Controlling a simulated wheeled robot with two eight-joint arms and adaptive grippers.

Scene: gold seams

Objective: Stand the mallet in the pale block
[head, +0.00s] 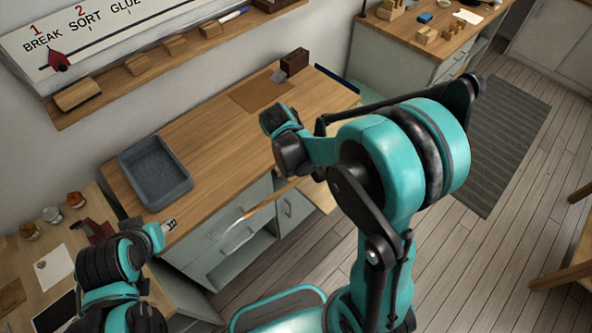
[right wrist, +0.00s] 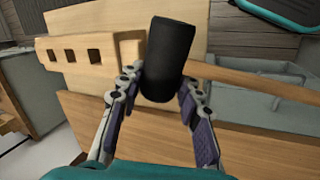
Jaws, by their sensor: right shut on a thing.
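My right gripper (right wrist: 158,86) is shut on the mallet, with a finger on each side of its dark cylindrical head (right wrist: 168,58). The mallet head looks apart from the block's holes.
A pale board (head: 318,194) juts out below the bench front, under my right forearm. On the bench (head: 215,125) are a grey tray (head: 155,172), a brown mat (head: 259,95) and a dark brown block (head: 295,61). The middle of the bench is clear.

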